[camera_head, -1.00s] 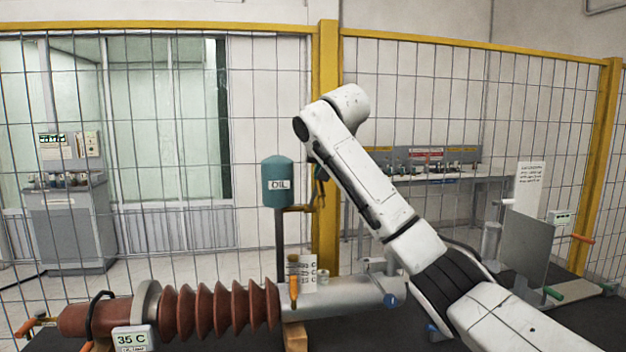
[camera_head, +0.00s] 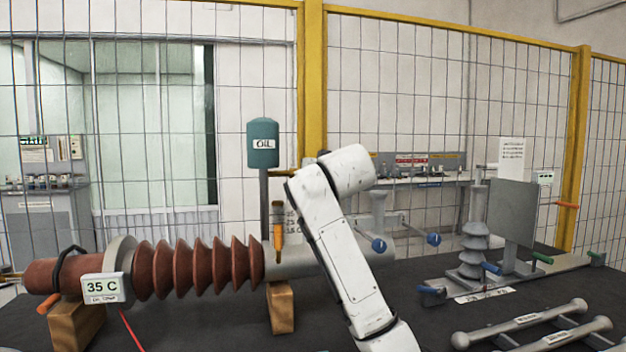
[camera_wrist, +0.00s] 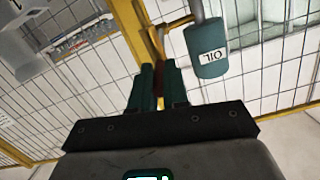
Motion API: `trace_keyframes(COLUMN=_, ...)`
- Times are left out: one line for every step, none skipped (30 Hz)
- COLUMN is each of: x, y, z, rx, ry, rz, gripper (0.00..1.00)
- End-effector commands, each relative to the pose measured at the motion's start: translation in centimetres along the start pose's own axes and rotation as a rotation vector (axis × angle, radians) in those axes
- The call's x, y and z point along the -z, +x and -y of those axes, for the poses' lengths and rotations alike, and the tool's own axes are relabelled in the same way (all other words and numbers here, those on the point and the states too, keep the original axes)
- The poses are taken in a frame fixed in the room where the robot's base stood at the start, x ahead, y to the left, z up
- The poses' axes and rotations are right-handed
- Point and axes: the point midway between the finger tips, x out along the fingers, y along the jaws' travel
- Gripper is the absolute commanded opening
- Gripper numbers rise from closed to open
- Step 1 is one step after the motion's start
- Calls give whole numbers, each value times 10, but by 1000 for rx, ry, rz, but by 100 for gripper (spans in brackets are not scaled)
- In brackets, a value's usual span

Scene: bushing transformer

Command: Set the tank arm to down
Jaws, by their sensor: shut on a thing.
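The green oil tank (camera_head: 262,144) stands on a grey post behind the brown ribbed bushing (camera_head: 195,266). Its orange-brown tank arm (camera_head: 283,172) sticks out sideways to the right, about level, and its outer end is hidden behind my arm. In the wrist view the tank (camera_wrist: 208,50) appears upside down. There the dark green fingers of my gripper (camera_wrist: 157,78) are shut on a reddish-brown part beside the tank, which looks like the end of the tank arm. My gripper is mostly hidden behind my arm links in the head view.
An orange upright lever (camera_head: 278,232) is on the bushing's grey tube below the tank. A yellow fence post (camera_head: 313,80) and wire mesh stand close behind. Blue-knobbed fittings (camera_head: 379,245) and a grey insulator stand (camera_head: 474,240) are to the right.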

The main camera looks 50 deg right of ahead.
Motion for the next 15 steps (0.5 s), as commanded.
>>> trace_keyframes(x=-10, y=1, z=-3, rx=2, ry=1, rz=-15, gripper=0)
trace_keyframes(x=-12, y=1, z=-3, rx=3, ry=1, rz=-24, gripper=0)
trace_keyframes(x=-14, y=1, z=-4, rx=5, ry=1, rz=-36, gripper=0)
trace_keyframes(x=-15, y=1, z=-4, rx=6, ry=1, rz=-44, gripper=0)
trace_keyframes(x=-16, y=1, z=-4, rx=8, ry=1, rz=-51, gripper=0)
trace_keyframes(x=-18, y=1, z=-4, rx=10, ry=1, rz=-59, gripper=0)
trace_keyframes(x=-18, y=1, z=-4, rx=11, ry=1, rz=-65, gripper=0)
trace_keyframes(x=-19, y=2, z=-4, rx=12, ry=1, rz=-69, gripper=0)
trace_keyframes(x=-20, y=2, z=-5, rx=13, ry=1, rz=-74, gripper=0)
trace_keyframes(x=-20, y=2, z=-5, rx=13, ry=1, rz=-77, gripper=0)
trace_keyframes(x=-20, y=2, z=-5, rx=14, ry=1, rz=-80, gripper=0)
trace_keyframes(x=-20, y=2, z=-5, rx=14, ry=1, rz=-83, gripper=0)
trace_keyframes(x=-20, y=2, z=-5, rx=15, ry=1, rz=-85, gripper=0)
trace_keyframes(x=-20, y=2, z=-5, rx=15, ry=1, rz=-86, gripper=0)
trace_keyframes(x=-20, y=2, z=-5, rx=15, ry=1, rz=-87, gripper=0)
